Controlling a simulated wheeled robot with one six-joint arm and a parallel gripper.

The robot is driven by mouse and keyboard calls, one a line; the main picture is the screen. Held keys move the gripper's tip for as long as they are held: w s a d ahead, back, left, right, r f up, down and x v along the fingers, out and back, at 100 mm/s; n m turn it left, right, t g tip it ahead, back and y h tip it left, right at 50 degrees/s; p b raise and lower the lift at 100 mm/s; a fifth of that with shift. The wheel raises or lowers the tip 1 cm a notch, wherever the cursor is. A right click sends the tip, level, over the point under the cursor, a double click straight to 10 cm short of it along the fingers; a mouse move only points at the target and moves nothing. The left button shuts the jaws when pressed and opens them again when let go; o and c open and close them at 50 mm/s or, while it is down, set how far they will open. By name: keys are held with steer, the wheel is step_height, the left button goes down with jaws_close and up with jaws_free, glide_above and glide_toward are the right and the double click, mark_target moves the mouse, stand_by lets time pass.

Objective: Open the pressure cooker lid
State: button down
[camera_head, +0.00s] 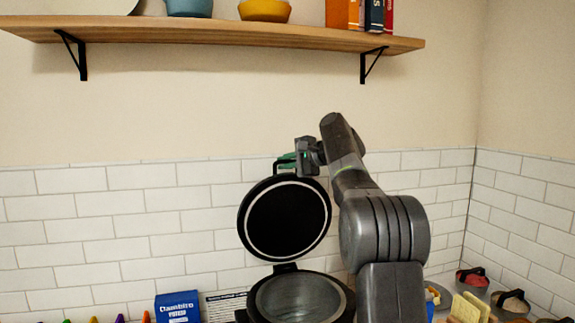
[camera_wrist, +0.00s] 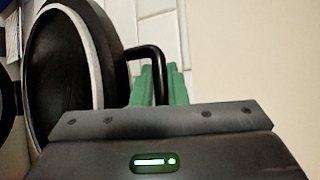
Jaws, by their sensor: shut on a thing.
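The pressure cooker lid (camera_head: 285,219) stands raised, close to upright, on its hinge at the back of the pot. Its dark inner face with a pale ring faces the head camera. The pot (camera_head: 345,305) below is open and shows its grey metal inside. My gripper (camera_head: 288,160) is at the lid's top edge, shut on the lid's black handle (camera_head: 280,166). In the wrist view the lid (camera_wrist: 62,70) is at the left, and the handle (camera_wrist: 150,50) loops out to my green fingers (camera_wrist: 175,85). The exact finger contact is partly hidden by the gripper body.
A wooden shelf (camera_head: 230,34) on black brackets hangs above, holding bowls and books. A tiled wall (camera_head: 130,230) is behind the lid. A blue box (camera_head: 178,306) stands left of the pot. Yellow sponge-like pieces (camera_head: 468,309) and lidded jars (camera_head: 473,280) are at the right.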

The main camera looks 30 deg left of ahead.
stand_by(0.4)
steer(key=c, duration=1.5)
jaws_free()
steer(key=shift+a, duration=0.1)
steer(key=shift+o, duration=0.2)
steer(key=w+b+v, duration=0.1)
steer(key=b+v, duration=0.2)
steer(key=v, duration=1.1)
steer(key=shift+s, duration=0.4)
steer(key=shift+a, duration=0.15)
steer(key=p+x, duration=0.3)
steer(key=x, duration=1)
steer(key=shift+a+f, duration=0.15)
steer(key=shift+a, duration=0.2)
steer(key=shift+d, duration=0.15)
